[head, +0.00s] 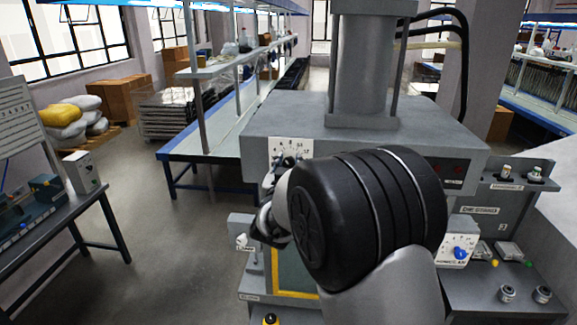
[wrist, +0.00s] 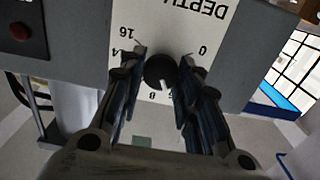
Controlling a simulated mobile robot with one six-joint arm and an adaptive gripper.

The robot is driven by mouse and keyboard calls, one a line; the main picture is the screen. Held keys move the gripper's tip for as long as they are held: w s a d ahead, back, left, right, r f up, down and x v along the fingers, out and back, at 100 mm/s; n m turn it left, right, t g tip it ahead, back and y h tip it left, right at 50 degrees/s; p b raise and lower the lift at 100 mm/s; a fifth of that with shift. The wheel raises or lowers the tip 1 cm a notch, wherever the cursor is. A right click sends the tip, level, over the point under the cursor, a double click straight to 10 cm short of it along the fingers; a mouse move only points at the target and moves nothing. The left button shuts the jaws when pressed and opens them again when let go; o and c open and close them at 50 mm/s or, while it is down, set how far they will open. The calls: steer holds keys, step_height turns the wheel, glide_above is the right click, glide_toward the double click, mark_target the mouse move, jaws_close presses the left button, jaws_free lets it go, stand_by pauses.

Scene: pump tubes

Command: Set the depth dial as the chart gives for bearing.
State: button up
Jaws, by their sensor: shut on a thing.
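The depth dial (wrist: 160,72) is a round black knob with a white pointer line. It sits on a white scale plate (wrist: 178,28) marked DEPTH, upside down in the wrist view. The numbers 16, 14 and 0 show; the lower ones are partly hidden. The pointer aims down in the picture, slightly right, near the half-hidden lower numbers. My gripper (wrist: 161,66) is shut on the knob, one finger on each side. In the head view, the plate (head: 290,146) shows on the machine's front, and my arm hides most of my gripper. No readable bearing chart shows.
A pale board with lines (head: 17,117) stands at the far left, too small to read. A blue knob (head: 460,253) on a white plate sits at the machine's right. A red button (wrist: 19,31) is on a dark panel. A workbench (head: 50,215) stands left, with open floor between.

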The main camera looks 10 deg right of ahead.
steer(key=shift+c, duration=1.4)
steer(key=shift+m+b, duration=0.3)
steer(key=shift+b, duration=0.35)
steer(key=m+b, duration=2.2)
steer(key=m, duration=0.1)
steer(key=shift+d+f+b, duration=0.15)
steer(key=shift+f+b, duration=0.15)
steer(key=shift+b, duration=0.1)
steer(key=o, duration=1)
